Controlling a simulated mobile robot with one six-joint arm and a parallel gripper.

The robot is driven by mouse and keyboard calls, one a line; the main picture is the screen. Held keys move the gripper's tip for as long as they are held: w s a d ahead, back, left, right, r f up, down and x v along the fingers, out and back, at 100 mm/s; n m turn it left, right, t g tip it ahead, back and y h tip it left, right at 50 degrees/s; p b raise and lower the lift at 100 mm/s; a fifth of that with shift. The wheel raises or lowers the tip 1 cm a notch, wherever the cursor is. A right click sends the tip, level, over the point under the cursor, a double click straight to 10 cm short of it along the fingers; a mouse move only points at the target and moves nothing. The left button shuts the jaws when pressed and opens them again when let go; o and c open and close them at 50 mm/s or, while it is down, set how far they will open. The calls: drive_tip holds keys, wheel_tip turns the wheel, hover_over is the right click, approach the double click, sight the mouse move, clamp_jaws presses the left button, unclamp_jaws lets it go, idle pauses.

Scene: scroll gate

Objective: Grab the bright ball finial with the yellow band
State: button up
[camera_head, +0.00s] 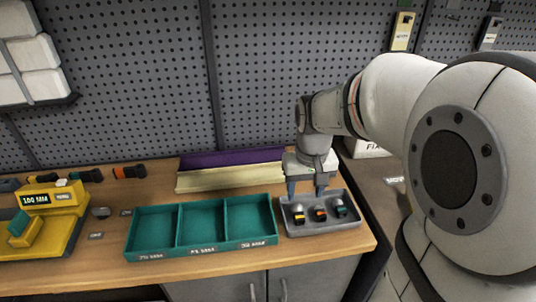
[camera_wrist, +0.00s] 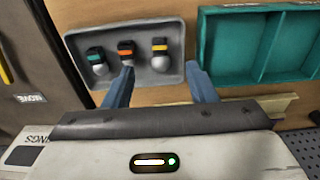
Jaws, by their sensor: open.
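My gripper (camera_head: 306,194) is open and empty, pointing down over the back of the tray. In the wrist view the yellow-banded finial lies between the lines of my two fingertips (camera_wrist: 159,70). An orange-banded finial (camera_wrist: 126,50) is close beside the left finger, which partly covers it. A teal-banded finial (camera_wrist: 96,57) is farther left.
A teal bin with three compartments (camera_head: 133,235) stands left of the tray. Behind are a purple strip (camera_head: 230,158) and a cream strip (camera_head: 225,178). A yellow holder (camera_head: 45,198) is at the far left. A pegboard wall closes the back.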

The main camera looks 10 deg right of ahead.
sight(299, 212)
drive_tip(key=shift+g, duration=0.3)
drive_tip(key=w+f, duration=0.1)
drive_tip(key=f, duration=0.1)
drive_tip(key=w+f, duration=0.1)
drive_tip(key=w, duration=0.1)
drive_tip(key=shift+f+b, duration=0.35)
wheel_tip(299, 212, down, 8)
drive_tip(key=shift+w+r+p, duration=0.1)
drive_tip(key=shift+r+p, duration=0.1)
drive_tip(key=shift+p, duration=0.1)
drive_tip(key=shift+c, duration=0.3)
drive_tip(key=shift+r, duration=0.1)
clamp_jaws()
